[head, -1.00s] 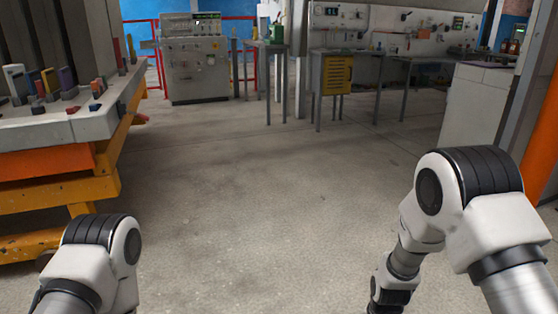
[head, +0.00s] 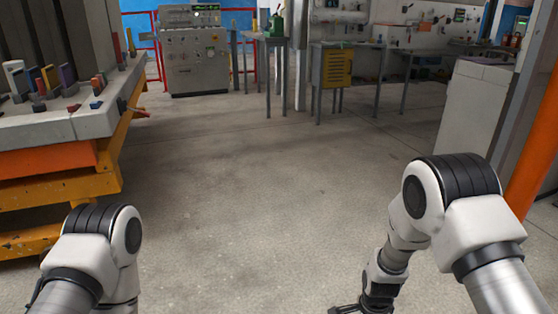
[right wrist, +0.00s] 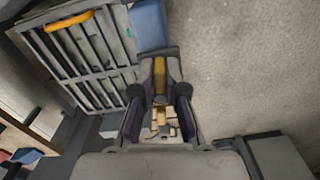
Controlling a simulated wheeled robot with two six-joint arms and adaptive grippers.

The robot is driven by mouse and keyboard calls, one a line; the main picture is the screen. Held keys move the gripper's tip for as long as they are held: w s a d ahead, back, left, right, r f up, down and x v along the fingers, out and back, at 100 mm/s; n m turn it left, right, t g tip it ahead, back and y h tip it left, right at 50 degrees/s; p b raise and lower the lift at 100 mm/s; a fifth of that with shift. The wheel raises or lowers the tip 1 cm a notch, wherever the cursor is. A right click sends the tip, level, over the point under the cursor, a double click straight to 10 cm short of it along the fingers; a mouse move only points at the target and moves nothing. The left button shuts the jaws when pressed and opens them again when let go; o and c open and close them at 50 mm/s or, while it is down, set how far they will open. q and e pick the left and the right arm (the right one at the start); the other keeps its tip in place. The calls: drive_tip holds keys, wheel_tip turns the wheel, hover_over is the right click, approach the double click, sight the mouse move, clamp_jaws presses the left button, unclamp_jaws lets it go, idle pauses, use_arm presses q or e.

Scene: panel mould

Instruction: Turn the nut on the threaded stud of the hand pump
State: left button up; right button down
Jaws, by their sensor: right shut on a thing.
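In the head view my right gripper (head: 347,309) is only partly in view at the bottom edge. In the right wrist view its two dark fingers (right wrist: 158,112) are shut on a brass-yellow part (right wrist: 159,77), which lies along a grey piece. Small brass-coloured bits show between the fingers. I cannot tell whether the part is the nut. I cannot make out a threaded stud, and no hand pump can be told for sure. A green device (head: 277,25) stands on a small far table in the head view. My left gripper is out of view; only the left arm shows.
A bench (head: 95,118) with a grey top and orange-yellow frame, holding several coloured blocks, stands at the left. A grey console (head: 190,60) and a yellow cabinet (head: 335,68) stand far back. The middle floor is clear. The wrist view shows a slatted grey box (right wrist: 85,60).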

drive_tip(key=m, duration=0.1)
drive_tip(key=w+m, duration=0.1)
drive_tip(key=m, duration=0.1)
drive_tip(key=shift+w+r, duration=0.2)
drive_tip(key=shift+w, duration=0.05)
drive_tip(key=c, duration=1.1)
unclamp_jaws()
drive_tip(key=shift+c, duration=0.2)
drive_tip(key=shift+s+f, duration=0.15)
drive_tip(key=shift+s, duration=0.1)
